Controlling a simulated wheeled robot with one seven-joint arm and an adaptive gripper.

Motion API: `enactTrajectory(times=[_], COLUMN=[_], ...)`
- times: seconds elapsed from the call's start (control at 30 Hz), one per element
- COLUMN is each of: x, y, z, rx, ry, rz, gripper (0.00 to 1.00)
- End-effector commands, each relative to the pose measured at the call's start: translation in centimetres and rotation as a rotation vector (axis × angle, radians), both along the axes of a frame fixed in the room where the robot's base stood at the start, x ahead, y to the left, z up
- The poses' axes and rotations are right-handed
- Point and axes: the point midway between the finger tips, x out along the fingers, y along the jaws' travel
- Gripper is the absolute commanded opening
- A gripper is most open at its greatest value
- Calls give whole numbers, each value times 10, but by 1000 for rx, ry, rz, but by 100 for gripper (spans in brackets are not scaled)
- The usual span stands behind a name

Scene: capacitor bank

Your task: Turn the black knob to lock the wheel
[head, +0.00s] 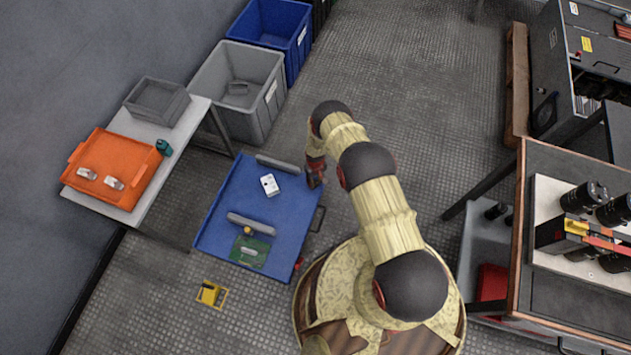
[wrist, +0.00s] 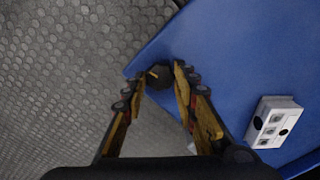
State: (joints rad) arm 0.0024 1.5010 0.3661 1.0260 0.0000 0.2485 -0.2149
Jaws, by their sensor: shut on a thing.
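The black knob (wrist: 159,76) is a dark round piece at the corner of the blue cart top (wrist: 240,50) in the wrist view. My gripper (wrist: 160,72) has its two yellow-and-black fingers on either side of the knob, shut on it at the tips. A small tan mark shows on the knob's left side. In the head view my gripper (head: 315,178) points down at the right edge of the blue cart (head: 222,200), and the knob cannot be made out there. The wheel is not visible in either view.
A white box (head: 269,184), grey bars and a green board (head: 250,252) lie on the cart. A yellow item (head: 212,294) is on the floor. A white table with an orange tray (head: 112,170) and grey bin (head: 238,88) stand left.

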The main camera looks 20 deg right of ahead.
Motion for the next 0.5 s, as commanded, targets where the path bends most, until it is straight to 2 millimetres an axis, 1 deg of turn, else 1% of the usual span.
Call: enactTrajectory(times=[0.2,0.5], x=[0,0], y=[0,0], z=[0,0], rx=[0,0], ry=[0,1], rz=[-112,-178], gripper=[3,3])
